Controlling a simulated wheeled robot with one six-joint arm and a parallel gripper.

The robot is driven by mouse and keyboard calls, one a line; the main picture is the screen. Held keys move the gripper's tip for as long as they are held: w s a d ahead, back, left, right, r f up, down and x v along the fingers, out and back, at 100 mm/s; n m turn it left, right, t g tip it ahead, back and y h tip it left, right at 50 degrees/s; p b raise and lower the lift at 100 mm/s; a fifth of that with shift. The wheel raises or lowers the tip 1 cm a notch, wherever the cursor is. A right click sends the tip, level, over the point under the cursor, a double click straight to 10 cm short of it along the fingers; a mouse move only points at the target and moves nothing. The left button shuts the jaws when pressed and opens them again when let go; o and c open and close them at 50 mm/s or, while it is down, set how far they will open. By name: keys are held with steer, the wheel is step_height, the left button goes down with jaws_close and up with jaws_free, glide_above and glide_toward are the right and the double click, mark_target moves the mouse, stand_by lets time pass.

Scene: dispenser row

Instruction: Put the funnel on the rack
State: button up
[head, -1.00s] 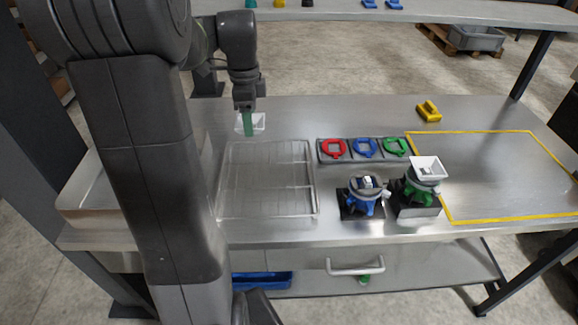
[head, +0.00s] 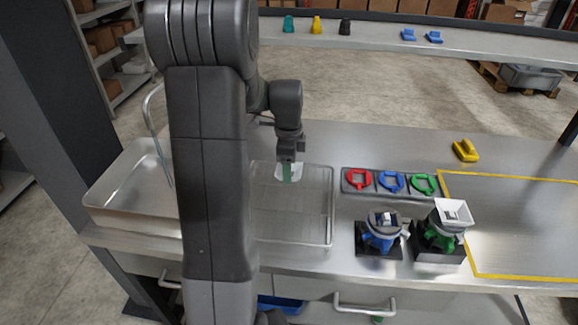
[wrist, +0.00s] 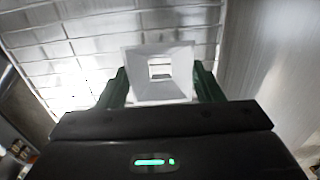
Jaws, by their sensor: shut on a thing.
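A white square funnel (head: 281,177) is in my gripper (head: 289,171), whose green fingers are shut on it. In the wrist view the funnel (wrist: 160,88) sits between the two fingers, its wide square mouth facing the camera. The rack (head: 331,212) is a wire grid on the steel bench, partly hidden by my arm. The funnel appears above the far part of the rack in the head view. The wrist view shows the rack's bars (wrist: 68,47) behind the funnel; the gap between them is unclear.
A second white funnel (head: 456,212) sits on a green dispenser (head: 440,236), beside a blue dispenser (head: 382,240). Red, blue and green rings (head: 422,184) lie in a tray behind them. A sink (head: 120,190) with a tap is at left. A yellow-taped bench area (head: 520,225) is clear.

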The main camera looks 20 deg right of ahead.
steer(key=shift+f, duration=0.25)
steer(key=shift+f, duration=0.15)
steer(key=o, duration=1)
step_height(320, 180, up, 12)
steer(key=shift+r, duration=0.25)
steer(key=shift+a, duration=0.1)
